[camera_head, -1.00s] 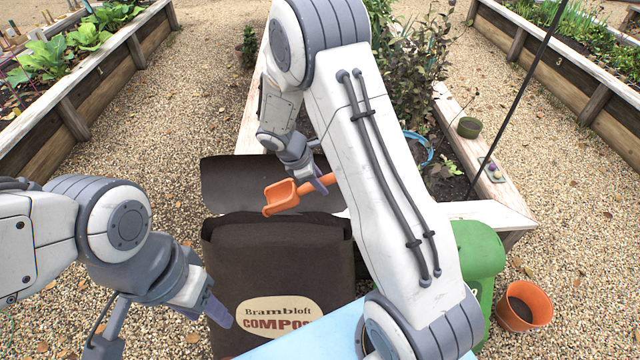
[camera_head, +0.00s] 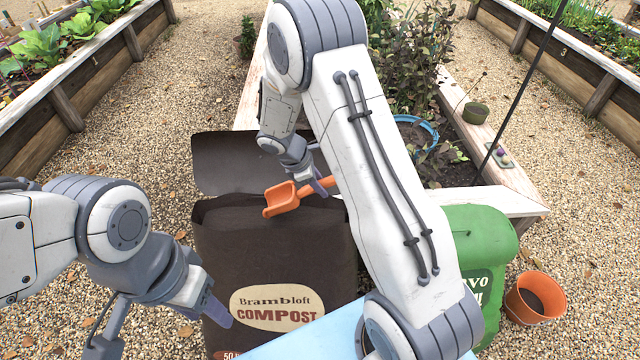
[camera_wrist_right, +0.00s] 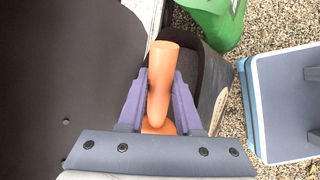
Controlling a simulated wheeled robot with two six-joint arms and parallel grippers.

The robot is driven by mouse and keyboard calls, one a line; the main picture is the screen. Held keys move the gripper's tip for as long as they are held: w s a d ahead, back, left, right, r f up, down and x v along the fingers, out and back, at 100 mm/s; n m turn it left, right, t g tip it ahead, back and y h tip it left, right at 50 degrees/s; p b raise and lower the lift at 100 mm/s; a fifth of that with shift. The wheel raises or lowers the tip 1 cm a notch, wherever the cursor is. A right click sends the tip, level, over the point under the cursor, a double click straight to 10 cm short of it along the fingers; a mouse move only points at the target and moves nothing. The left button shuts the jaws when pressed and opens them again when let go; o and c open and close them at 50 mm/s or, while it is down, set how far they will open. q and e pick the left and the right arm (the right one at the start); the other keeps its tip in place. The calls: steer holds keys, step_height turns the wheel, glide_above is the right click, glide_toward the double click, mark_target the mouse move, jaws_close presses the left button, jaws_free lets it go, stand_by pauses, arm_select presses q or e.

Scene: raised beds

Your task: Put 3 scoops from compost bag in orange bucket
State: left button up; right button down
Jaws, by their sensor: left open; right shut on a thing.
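The dark brown compost bag (camera_head: 285,255) stands upright in front of me, its top flap (camera_head: 250,165) folded back. My right gripper (camera_head: 322,184) is shut on the handle of an orange scoop (camera_head: 280,199), above the bag's opening. The scoop's bowl points left and its visible inside is orange, with no compost seen. In the right wrist view the scoop handle (camera_wrist_right: 160,75) sits between the purple fingers (camera_wrist_right: 158,100). The orange bucket (camera_head: 518,312) stands on the gravel at the far right, dark inside. My left gripper (camera_head: 214,310) is open and empty at the bag's left front.
A green bag (camera_head: 478,235) stands between the compost bag and the bucket, partly behind my right arm. A light blue surface (camera_head: 310,335) is at the bottom. Planted wooden beds lie ahead and on both sides. A blue-rimmed pot (camera_head: 430,127) is in the middle bed. Gravel paths are open.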

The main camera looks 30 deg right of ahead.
steer(key=shift+f+b, duration=2.25)
steer(key=shift+f, duration=1.2)
steer(key=shift+r, duration=0.15)
steer(key=r+p, duration=0.3)
steer(key=p, duration=0.1)
steer(key=d+r+y+p, duration=0.1)
steer(key=r+p, duration=0.2)
steer(key=r, duration=0.1)
steer(key=r+y+p, duration=0.1)
steer(key=r+p, duration=0.2)
steer(key=p, duration=0.1)
steer(key=shift+s+d+r+t+p, duration=0.2)
steer(key=shift+s+r+t+p, duration=0.05)
steer(key=shift+t+p, duration=0.15)
steer(key=r+p, duration=0.1)
steer(key=p, duration=0.2)
steer(key=r+y+p, duration=0.1)
steer(key=p, duration=0.1)
steer(key=r+y+p, duration=0.1)
steer(key=r+p, duration=0.1)
steer(key=p, duration=0.1)
steer(key=shift+s+d+t+p, duration=0.2)
steer(key=shift+d+t+p, duration=0.15)
steer(key=shift+d+t, duration=0.05)
steer(key=shift+d+r+p, duration=0.1)
steer(key=shift+r+p, duration=0.1)
steer(key=shift+p, duration=0.7)
